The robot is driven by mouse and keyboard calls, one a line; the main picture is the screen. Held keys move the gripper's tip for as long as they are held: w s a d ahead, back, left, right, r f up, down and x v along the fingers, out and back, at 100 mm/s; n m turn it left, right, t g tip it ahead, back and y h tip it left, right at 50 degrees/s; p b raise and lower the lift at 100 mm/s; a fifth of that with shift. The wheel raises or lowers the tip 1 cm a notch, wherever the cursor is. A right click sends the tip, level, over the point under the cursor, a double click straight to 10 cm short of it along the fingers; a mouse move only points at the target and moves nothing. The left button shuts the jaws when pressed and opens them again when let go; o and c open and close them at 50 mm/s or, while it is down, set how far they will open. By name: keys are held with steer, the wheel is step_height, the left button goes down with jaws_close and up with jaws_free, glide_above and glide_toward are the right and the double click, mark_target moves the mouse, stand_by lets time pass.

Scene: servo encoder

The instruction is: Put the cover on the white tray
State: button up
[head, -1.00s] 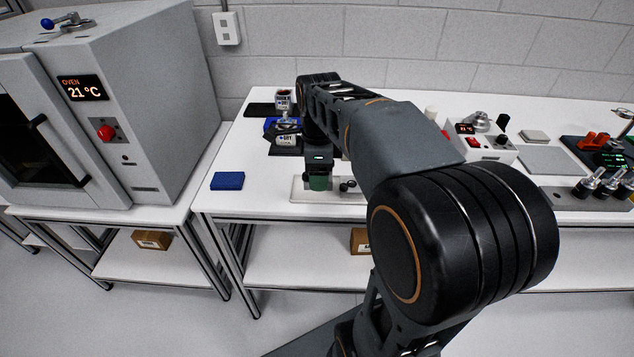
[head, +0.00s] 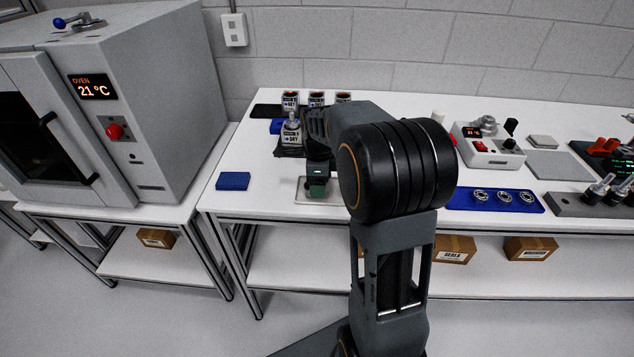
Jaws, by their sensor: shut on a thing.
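The white tray (head: 303,195) lies near the front edge of the bench, left of my arm; its right part is hidden behind the arm. My gripper (head: 317,187) points down over the tray.
A blue block (head: 233,181) lies left of the tray. Labelled cups (head: 290,103) and a labelled container (head: 291,131) stand behind. A blue mat (head: 495,200) with metal rings lies to the right. The oven (head: 150,110) stands at left.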

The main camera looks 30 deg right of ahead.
steer(key=shift+f, duration=0.25)
steer(key=shift+f, duration=0.1)
steer(key=o, duration=1.4)
step_height(320, 180, up, 11)
steer(key=p, duration=0.1)
steer(key=s+a+f+n+t, duration=0.1)
steer(key=s+a+f+n, duration=0.2)
steer(key=s+n, duration=0.5)
steer(key=s+a+f+n+t, duration=0.2)
steer(key=s+a+n, duration=0.4)
steer(key=n, duration=0.9)
steer(key=shift+s+f+n, duration=0.3)
steer(key=shift+s+f, duration=0.3)
steer(key=shift+s, duration=0.55)
steer(key=shift+a+r+p, duration=0.1)
steer(key=shift+r+p, duration=0.05)
steer(key=shift+p, duration=0.15)
